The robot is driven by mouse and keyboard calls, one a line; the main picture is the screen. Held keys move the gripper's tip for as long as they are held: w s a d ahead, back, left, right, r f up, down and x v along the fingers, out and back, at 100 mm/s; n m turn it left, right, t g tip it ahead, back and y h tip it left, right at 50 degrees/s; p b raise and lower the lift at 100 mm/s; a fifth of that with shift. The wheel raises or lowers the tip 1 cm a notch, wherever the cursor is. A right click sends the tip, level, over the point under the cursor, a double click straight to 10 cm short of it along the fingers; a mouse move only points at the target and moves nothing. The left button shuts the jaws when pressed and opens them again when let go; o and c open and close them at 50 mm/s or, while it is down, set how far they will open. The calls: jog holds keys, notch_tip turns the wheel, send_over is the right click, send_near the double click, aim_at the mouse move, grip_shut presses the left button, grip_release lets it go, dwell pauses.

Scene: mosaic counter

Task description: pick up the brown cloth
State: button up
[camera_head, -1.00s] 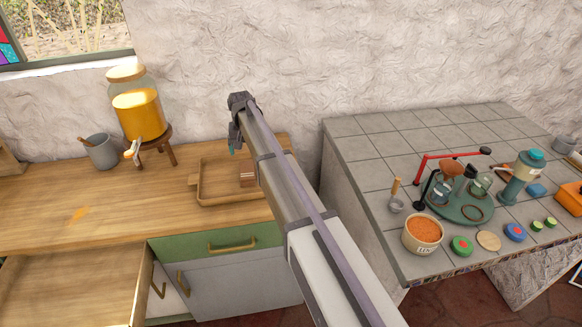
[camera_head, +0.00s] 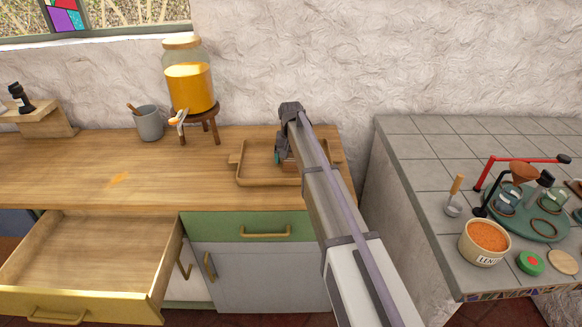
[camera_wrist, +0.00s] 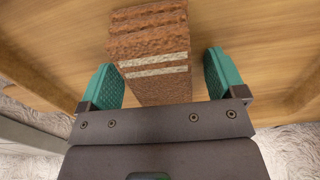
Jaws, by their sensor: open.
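The brown cloth (camera_wrist: 150,90) is a folded, thick, textured bundle with two cream stripes in the wrist view. It lies in the wooden tray (camera_head: 262,182) on the counter; in the head view only a small part of the cloth (camera_head: 289,165) shows beside my arm. My gripper (camera_wrist: 160,78) is open, with a teal finger on each side of the cloth and a narrow gap visible at each side. In the head view my gripper (camera_head: 279,157) is low over the tray and partly hidden by my own wrist.
The tray's raised rim surrounds the cloth. An open drawer (camera_head: 85,265) juts out at the front left. A tiled counter (camera_head: 410,190) with several items is at the right.

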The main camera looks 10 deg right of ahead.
jog(key=shift+r, duration=0.15)
jog(key=c, duration=1)
